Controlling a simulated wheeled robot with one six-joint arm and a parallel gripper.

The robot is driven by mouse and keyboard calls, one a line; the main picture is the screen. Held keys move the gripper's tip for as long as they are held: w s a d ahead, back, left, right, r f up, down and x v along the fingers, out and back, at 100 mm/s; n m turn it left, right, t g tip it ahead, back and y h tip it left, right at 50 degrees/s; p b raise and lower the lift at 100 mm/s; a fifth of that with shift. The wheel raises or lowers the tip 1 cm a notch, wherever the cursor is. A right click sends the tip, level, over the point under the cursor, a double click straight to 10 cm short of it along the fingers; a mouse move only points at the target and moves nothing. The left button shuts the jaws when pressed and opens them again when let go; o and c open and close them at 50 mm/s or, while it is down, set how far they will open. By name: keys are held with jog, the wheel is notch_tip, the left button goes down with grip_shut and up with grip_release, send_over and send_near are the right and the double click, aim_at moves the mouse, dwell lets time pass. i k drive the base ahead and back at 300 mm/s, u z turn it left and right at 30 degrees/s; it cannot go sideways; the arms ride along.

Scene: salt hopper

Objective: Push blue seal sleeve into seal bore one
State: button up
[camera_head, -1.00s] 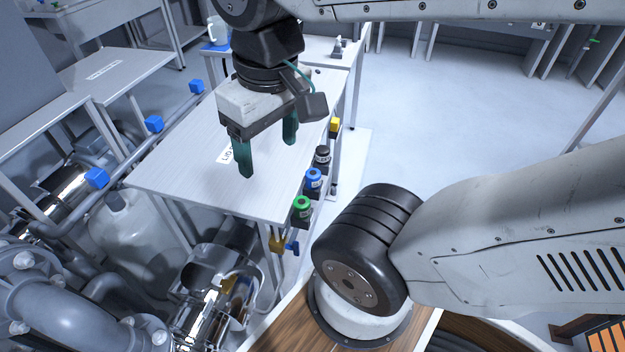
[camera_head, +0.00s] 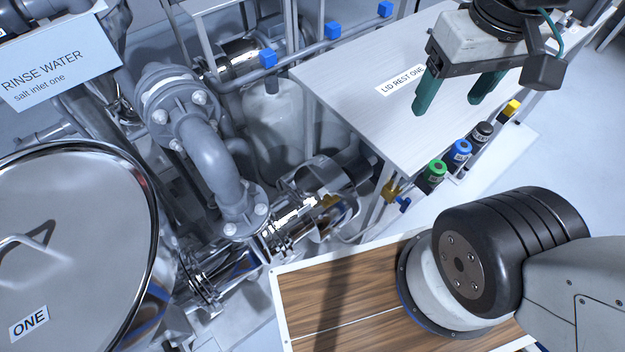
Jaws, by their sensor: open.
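My gripper (camera_head: 449,101) is open, with two teal fingers pointing down and nothing between them. It hangs over the pale table (camera_head: 352,88) marked "LID REST ONE". A blue round piece with a dark top (camera_head: 459,150) sits in a holder along the table's right edge, right of and below my gripper; I cannot tell for sure that it is the seal sleeve. A green one (camera_head: 436,171) and a black one (camera_head: 481,133) stand beside it. Shiny pump metalwork (camera_head: 297,215) stands left of the table. No seal bore can be made out.
A large steel lid marked "ONE" (camera_head: 70,240) fills the lower left. A grey pipe elbow (camera_head: 215,160) and a "RINSE WATER" sign (camera_head: 50,75) are nearby. A yellow valve with a blue handle (camera_head: 392,192) juts from the table's near corner. Clear floor lies at right.

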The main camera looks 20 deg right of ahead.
aim_at(462, 148)
jog(key=k, duration=0.5)
jog(key=z, duration=0.85)
jog(key=k, duration=0.7)
jog(key=u, duration=0.85)
jog(key=i, duration=1)
